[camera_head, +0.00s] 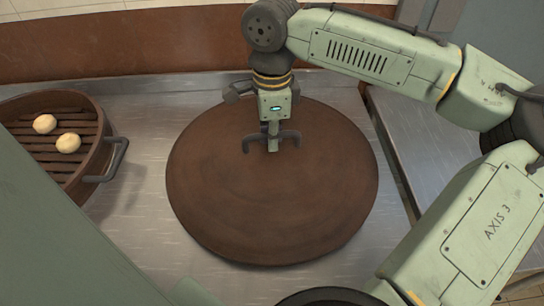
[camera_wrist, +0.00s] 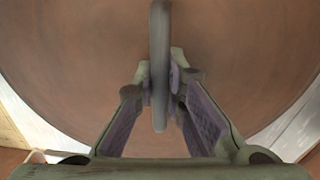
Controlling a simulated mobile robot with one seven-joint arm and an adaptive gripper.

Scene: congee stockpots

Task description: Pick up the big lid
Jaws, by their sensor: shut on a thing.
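The big lid (camera_head: 270,205) is a round brown disc over the steel counter, in the middle of the head view. Its dark handle (camera_head: 288,136) stands up near the lid's far part. My gripper (camera_head: 272,148) comes down from above and is shut on this handle. In the wrist view, the handle (camera_wrist: 160,70) runs between the two fingers of my gripper (camera_wrist: 161,85), and the brown lid (camera_wrist: 80,60) fills most of the background. I cannot tell whether the lid rests on something or hangs above the counter.
A round steamer basket (camera_head: 95,135) with two pale buns and a dark side handle stands at the left. The steel counter (camera_head: 140,110) is bare around the lid. A brown wall panel (camera_head: 130,45) runs along the back. A gap separates another steel surface at the right.

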